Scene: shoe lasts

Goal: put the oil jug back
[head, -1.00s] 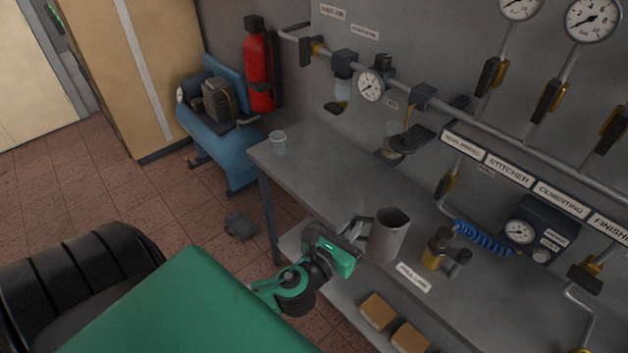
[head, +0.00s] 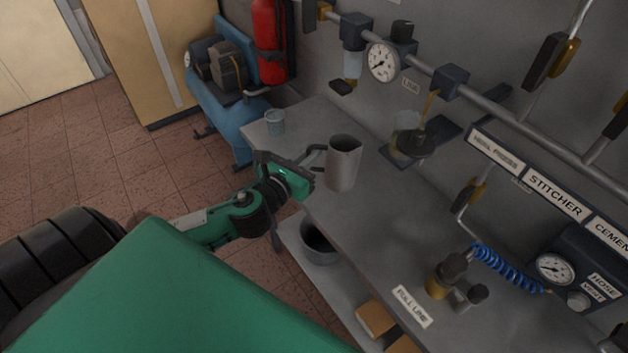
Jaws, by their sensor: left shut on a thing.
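The oil jug (head: 343,168) is a grey metal jug with an open top, upright at the bench's front edge in the head view. My left gripper (head: 311,160) is shut on its handle, on the jug's left side. I cannot tell whether the jug's base touches the bench or hangs just above it. My right gripper is not in view.
The grey bench (head: 375,225) is clear right of the jug. A cup (head: 275,122) stands at its far left end. Small brass-and-dark fittings (head: 445,278) stand near the "FULL LINE" label (head: 412,306). A dark bucket (head: 317,246) sits on the lower shelf.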

